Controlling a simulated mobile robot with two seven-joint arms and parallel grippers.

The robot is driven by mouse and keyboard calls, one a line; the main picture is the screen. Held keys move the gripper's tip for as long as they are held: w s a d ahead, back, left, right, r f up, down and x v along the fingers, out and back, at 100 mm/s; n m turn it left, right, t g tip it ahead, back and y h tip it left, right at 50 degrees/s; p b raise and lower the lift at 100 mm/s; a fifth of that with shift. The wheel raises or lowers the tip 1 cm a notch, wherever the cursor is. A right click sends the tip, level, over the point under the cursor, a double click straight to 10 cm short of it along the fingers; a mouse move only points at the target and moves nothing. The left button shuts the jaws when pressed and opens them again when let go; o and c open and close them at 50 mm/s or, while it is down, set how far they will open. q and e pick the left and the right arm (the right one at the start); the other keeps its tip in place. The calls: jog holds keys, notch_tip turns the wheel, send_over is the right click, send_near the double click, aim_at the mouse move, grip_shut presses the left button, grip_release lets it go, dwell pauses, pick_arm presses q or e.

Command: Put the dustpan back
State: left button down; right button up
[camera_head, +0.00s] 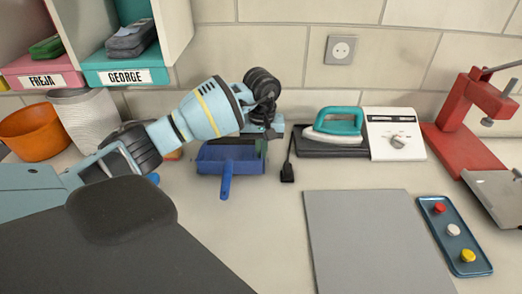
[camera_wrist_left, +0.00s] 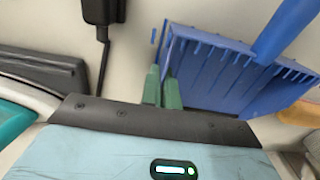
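The blue dustpan (camera_head: 218,160) is at the back of the worktop, left of the iron, its handle (camera_head: 226,182) pointing toward me. In the left wrist view the ribbed dustpan (camera_wrist_left: 215,72) fills the upper right. My left gripper (camera_head: 262,143) reaches over to the dustpan's right rear side. In the wrist view its green fingers (camera_wrist_left: 164,90) are close together, with the dustpan's side wall seemingly pinched between them. I cannot tell whether the dustpan is raised off the worktop. My right gripper is not in view.
A teal iron (camera_head: 335,124) on its station, a black plug (camera_head: 287,173), a grey board (camera_head: 372,240), a blue button tray (camera_head: 454,236) and a red stand (camera_head: 462,130) are to the right. Orange (camera_head: 32,134) and white (camera_head: 85,120) pots and labelled shelf bins (camera_head: 125,75) are left.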

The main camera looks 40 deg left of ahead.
pick_arm(q)
jog(key=shift+f, duration=0.25)
jog(key=shift+f, duration=0.2)
jog(key=c, duration=1.7)
grip_release()
jog(key=shift+r, duration=0.1)
notch_tip(320, 180, up, 12)
jog(key=shift+r, duration=0.1)
